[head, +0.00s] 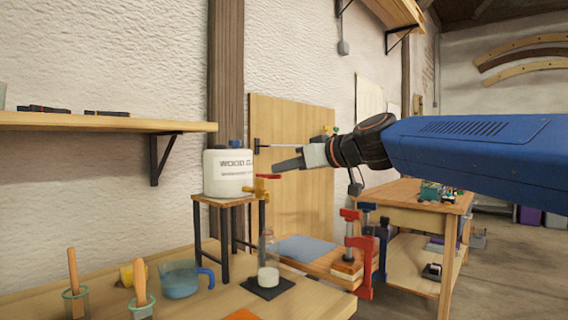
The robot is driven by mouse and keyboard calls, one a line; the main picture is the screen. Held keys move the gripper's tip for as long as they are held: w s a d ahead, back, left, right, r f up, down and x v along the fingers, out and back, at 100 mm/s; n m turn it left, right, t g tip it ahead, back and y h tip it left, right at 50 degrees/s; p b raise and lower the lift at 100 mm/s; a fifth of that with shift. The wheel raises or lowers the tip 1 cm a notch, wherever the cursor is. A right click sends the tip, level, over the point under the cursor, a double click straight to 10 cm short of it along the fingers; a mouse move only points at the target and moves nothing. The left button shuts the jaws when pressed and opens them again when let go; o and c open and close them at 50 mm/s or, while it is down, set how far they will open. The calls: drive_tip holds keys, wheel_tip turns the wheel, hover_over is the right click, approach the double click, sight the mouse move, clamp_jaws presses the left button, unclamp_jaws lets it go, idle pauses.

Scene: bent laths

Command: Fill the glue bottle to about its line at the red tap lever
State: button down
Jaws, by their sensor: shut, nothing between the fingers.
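A white glue container (226,174) stands on a small wooden stool. A yellow tap (256,190) with a red lever (268,176) sticks out at its lower right. Below the tap, the clear glue bottle (267,254) stands upright on a dark mat (283,286). White glue fills its lower part. I cannot make out its fill line or a stream from the tap. My gripper (276,166) is shut and empty, its tip just above and close to the red lever. I cannot tell whether they touch.
Red clamps (365,262) and a blue clamp stand right of the bottle. A shelf (100,122) is on the left wall.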

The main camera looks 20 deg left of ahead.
drive_tip(key=shift+f, duration=0.15)
drive_tip(key=shift+s+d+f, duration=0.1)
drive_tip(key=shift+d+f, duration=0.05)
drive_tip(key=shift+f, duration=0.45)
drive_tip(key=shift+d+f, duration=0.1)
drive_tip(key=shift+f, duration=0.45)
drive_tip(key=shift+r, duration=0.1)
idle(5.6)
drive_tip(key=shift+d+r, duration=0.1)
drive_tip(key=shift+r, duration=0.2)
drive_tip(key=f+v, duration=0.1)
drive_tip(key=v, duration=1)
drive_tip(key=shift+d, duration=0.25)
